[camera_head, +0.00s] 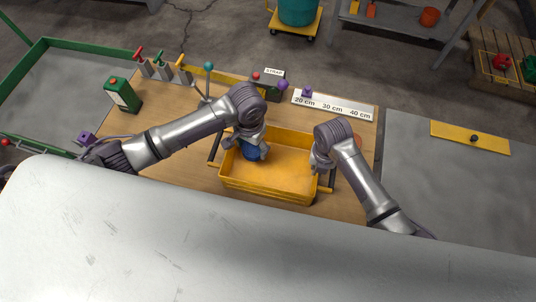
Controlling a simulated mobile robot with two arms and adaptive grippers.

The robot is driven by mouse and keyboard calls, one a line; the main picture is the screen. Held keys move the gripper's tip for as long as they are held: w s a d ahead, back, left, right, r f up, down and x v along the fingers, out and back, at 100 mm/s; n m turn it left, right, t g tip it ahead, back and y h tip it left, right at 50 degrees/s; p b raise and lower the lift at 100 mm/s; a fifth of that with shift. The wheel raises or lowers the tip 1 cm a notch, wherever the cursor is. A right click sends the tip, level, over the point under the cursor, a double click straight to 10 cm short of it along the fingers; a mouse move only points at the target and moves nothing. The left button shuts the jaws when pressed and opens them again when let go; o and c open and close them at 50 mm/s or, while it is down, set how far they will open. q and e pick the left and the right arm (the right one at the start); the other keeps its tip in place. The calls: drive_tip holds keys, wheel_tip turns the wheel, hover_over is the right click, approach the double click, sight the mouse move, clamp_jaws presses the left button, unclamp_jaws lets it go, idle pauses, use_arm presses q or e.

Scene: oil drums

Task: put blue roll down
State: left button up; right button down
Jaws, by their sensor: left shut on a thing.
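The blue roll (250,150) is at the left end of the yellow tray (262,189), under my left gripper (251,146). My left gripper is shut on the blue roll, and the gripper and arm hide part of it. I cannot tell whether the roll touches the tray floor. My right gripper (322,168) is at the tray's right end, by its dark handle. Its fingers are small and partly hidden, so I cannot tell whether it is open or shut.
The wooden table (190,174) also holds a green can (123,96) at left, several small levers (160,68), a strap box (270,86) and a white ruler board (333,105) at the back. A grey surface with a yellow plate (470,138) lies at right.

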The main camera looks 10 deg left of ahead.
use_arm(q)
wheel_tip(320, 180, down, 9)
drive_tip(key=shift+f, duration=0.15)
drive_tip(key=shift+f, duration=0.1)
idle(0.3)
drive_tip(key=o, duration=1.2)
wheel_tip(320, 180, up, 12)
drive_tip(key=shift+r, duration=0.15)
use_arm(e)
drive_tip(key=c, duration=1.2)
unclamp_jaws()
drive_tip(key=shift+c, duration=0.2)
